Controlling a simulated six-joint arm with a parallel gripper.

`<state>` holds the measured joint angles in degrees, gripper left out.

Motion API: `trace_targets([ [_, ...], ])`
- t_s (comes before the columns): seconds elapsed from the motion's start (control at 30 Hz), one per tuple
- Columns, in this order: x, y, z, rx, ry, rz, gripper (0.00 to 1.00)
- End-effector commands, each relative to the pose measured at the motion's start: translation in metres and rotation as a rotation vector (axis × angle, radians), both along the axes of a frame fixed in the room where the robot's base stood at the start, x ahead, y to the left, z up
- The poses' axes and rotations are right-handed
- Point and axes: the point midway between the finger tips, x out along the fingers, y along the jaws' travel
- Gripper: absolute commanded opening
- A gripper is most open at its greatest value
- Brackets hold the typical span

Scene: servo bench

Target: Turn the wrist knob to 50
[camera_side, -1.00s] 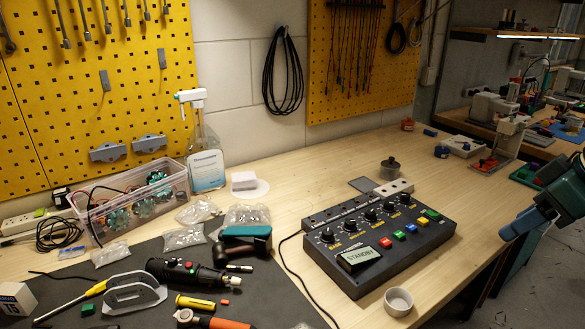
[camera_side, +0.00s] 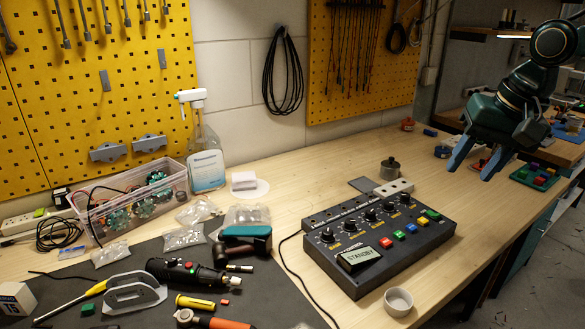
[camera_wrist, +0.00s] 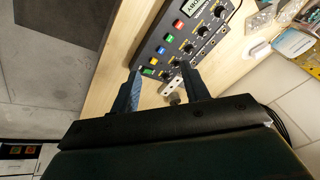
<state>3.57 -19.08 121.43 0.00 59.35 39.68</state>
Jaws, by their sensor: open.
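The dark control box (camera_side: 400,262) sits on the wooden bench, right of centre in the side view. Its small screen (camera_side: 360,257) reads STANDBY. A row of black knobs (camera_side: 370,215) runs along its upper part, with red, blue, yellow and green buttons in front; I cannot read the knob labels or which one is the wrist knob. My gripper (camera_side: 474,165) is open and empty, in the air above and to the right of the box. In the wrist view the box (camera_wrist: 160,47) lies beyond the two fingers of my gripper (camera_wrist: 162,88), and nothing is between them.
A small dark metal pot (camera_side: 390,169) and a pale block with holes (camera_side: 393,187) stand behind the box. A white cup (camera_side: 398,301) is at its front. Tools and bags lie on the dark mat (camera_side: 262,300) at left. Bare bench lies right of the box.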

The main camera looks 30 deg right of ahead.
Motion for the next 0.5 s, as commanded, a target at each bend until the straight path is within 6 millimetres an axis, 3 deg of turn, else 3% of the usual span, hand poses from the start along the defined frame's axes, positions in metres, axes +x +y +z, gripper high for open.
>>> trace_targets([
  [0.23,0.055,-0.014,0.0,0.093,0.075,-0.334,0.46],
  [0.5,0.111,-0.031,-0.012,0.169,0.148,-0.706,0.46],
])
